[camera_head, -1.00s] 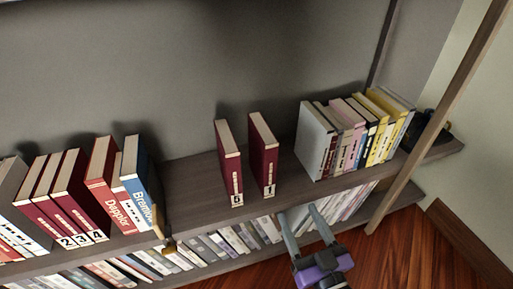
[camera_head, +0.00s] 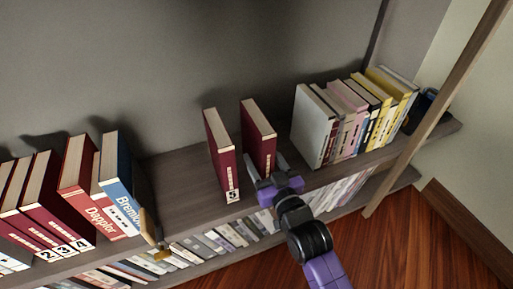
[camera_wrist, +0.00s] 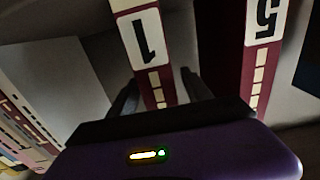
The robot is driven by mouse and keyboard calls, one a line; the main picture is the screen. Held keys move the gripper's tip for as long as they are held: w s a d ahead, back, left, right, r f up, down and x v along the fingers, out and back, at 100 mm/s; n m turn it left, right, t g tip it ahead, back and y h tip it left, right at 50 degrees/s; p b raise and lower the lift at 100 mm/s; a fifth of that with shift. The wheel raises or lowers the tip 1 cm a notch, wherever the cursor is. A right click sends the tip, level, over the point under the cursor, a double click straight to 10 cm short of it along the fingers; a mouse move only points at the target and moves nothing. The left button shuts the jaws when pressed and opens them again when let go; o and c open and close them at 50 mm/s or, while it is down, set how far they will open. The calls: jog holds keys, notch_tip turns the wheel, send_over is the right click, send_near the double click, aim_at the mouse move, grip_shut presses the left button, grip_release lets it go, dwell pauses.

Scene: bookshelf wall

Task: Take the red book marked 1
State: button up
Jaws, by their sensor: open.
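The red book marked 1 (camera_head: 260,130) stands upright on the upper shelf. In the wrist view its spine (camera_wrist: 146,40) shows a white label with a large 1. My gripper (camera_head: 266,165) is open at the lower front of this book. In the wrist view one finger shows on each side of the spine; I cannot tell whether they touch it. My gripper hides the label in the head view. A similar red book marked 5 (camera_head: 218,150) stands to its left, with a gap between them.
On the upper shelf (camera_head: 180,175), a grey book (camera_head: 312,115) and several pink and yellow books stand to the right. More red books and a blue book (camera_head: 122,170) stand at left beside a bookend (camera_head: 152,232). A lower shelf holds many books.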

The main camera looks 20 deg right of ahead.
jog(key=shift+w+b, duration=0.65)
jog(key=shift+w, duration=1.25)
jog(key=shift+c, duration=0.5)
grip_shut()
jog(key=shift+r, duration=0.3)
